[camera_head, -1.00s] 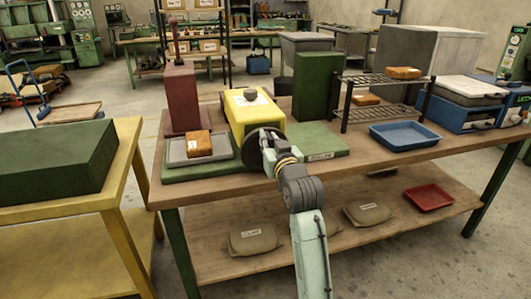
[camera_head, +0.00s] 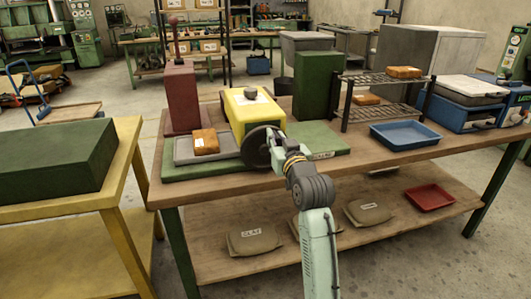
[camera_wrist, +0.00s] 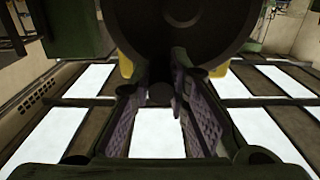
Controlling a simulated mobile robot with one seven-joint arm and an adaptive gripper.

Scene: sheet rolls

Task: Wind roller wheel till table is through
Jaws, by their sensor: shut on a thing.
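The roller machine has a yellow housing (camera_head: 252,108) on a green base (camera_head: 197,172) on the wooden bench. The dark wheel (camera_head: 256,148) stands upright at its front. A grey sliding table (camera_head: 182,151) lies on the base, its right end close to the yellow housing. An orange-brown slab (camera_head: 205,141) sits on it. My gripper (camera_head: 275,152) is at the wheel's right side. In the wrist view, the dark wheel (camera_wrist: 190,25) fills the top, and my gripper (camera_wrist: 160,105) is shut on its dark round handle (camera_wrist: 160,93). The far end of the grey table is hidden.
A maroon block (camera_head: 182,98) and a green block (camera_head: 316,86) stand behind the machine. A black rack (camera_head: 385,95) and blue tray (camera_head: 405,135) are to the right. A yellow table (camera_head: 60,205) stands left. Bags and a red tray (camera_head: 429,197) lie on the lower shelf.

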